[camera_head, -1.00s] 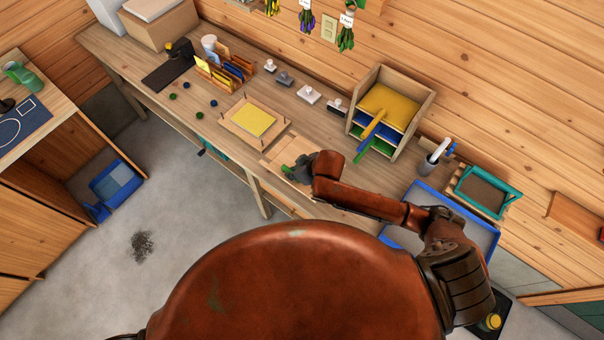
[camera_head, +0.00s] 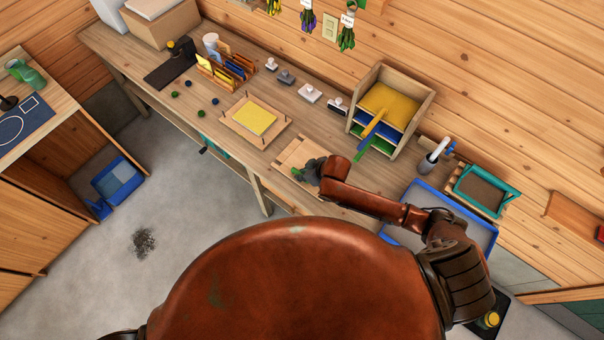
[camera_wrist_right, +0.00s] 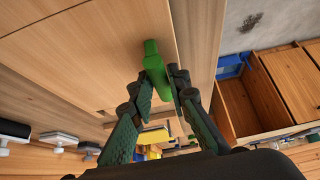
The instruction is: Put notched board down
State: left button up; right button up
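The notched board (camera_head: 294,152) is a flat pale wood piece over the front of the workbench, right of the framed yellow pad. In the right wrist view the board (camera_wrist_right: 125,40) fills the upper left, with a green grip (camera_wrist_right: 153,62) on it. My right gripper (camera_head: 299,172) is over the board's front part. In the wrist view the right gripper's fingers (camera_wrist_right: 164,82) stand on both sides of the green grip and close on it. I cannot tell whether the board touches the bench. My left gripper is not in view.
A framed yellow pad (camera_head: 254,117) lies left of the board. Several stamps (camera_head: 309,93) stand behind it. A wooden shelf unit (camera_head: 430,100) with coloured trays stands behind right. A blue-rimmed tray (camera_head: 483,226) is at the right.

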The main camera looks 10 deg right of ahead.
jog(key=o, duration=0.4)
jog(key=shift+c, duration=0.2)
jog(key=shift+r, duration=0.15)
jog(key=v, duration=1.1)
jog(key=shift+s+r, duration=0.25)
jog(key=shift+r, duration=0.1)
jog(key=shift+d, duration=0.1)
